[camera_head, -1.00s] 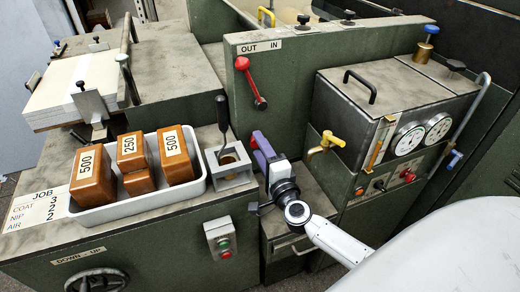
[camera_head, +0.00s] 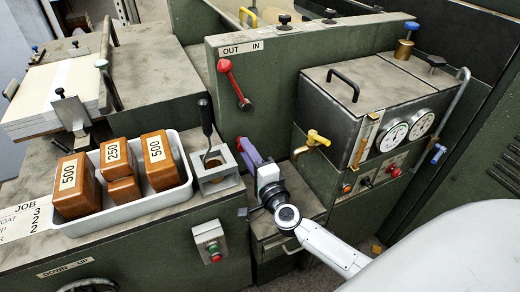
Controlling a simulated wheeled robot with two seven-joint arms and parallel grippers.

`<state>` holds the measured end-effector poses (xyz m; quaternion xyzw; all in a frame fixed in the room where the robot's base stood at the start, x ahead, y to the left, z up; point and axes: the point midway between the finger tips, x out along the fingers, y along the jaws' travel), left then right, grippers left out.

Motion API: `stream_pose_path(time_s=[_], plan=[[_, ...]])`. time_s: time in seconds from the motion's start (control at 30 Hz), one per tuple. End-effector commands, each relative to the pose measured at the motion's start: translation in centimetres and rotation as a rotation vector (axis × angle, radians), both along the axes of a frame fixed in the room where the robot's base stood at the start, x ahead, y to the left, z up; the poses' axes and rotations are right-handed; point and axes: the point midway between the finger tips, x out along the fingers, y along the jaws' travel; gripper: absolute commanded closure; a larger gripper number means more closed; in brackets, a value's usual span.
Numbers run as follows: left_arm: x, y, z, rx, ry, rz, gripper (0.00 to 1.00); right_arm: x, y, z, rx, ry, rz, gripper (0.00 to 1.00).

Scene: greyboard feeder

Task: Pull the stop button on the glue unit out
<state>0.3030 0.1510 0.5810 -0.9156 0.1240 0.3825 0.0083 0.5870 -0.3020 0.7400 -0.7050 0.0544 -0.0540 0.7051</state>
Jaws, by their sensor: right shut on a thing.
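The glue unit appears to be the grey-green box with two round gauges (camera_head: 345,100) at right. Its front panel has a red button (camera_head: 394,170), which looks like the stop button, beside a dark knob and an orange button. Whether the red button is in or out is too small to tell. My right gripper (camera_head: 254,163) is to the left of and below that panel, well apart from the button. It is shut on a purple piece (camera_head: 247,150), partly hidden by the gripper. My left gripper is not in view.
A yellow tap (camera_head: 315,139) sticks out between my right gripper and the panel. A red-knobbed lever (camera_head: 224,66) is on the upright plate. A white tray (camera_head: 150,205) of brown weights and a small red-green button box (camera_head: 211,244) are at left.

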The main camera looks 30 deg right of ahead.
Motion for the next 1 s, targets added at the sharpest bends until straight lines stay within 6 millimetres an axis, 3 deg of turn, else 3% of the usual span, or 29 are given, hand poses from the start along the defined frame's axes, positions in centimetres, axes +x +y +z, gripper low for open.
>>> stream_pose_path(time_s=[0.23,0.27,0.37,0.73,1.0], plan=[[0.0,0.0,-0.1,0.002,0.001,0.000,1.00,-0.2,0.1,-0.4,0.000,0.006,-0.002,1.00],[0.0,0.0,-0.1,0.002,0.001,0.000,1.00,-0.2,0.1,-0.4,0.000,0.007,-0.002,0.65],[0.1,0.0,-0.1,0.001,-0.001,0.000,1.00,-0.2,0.0,-0.4,0.000,0.006,-0.003,0.51],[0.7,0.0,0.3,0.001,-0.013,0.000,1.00,-0.8,0.1,-0.3,0.001,0.006,-0.002,0.51],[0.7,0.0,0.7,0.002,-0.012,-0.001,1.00,-5.7,0.9,-0.3,0.000,0.008,-0.002,0.51]])
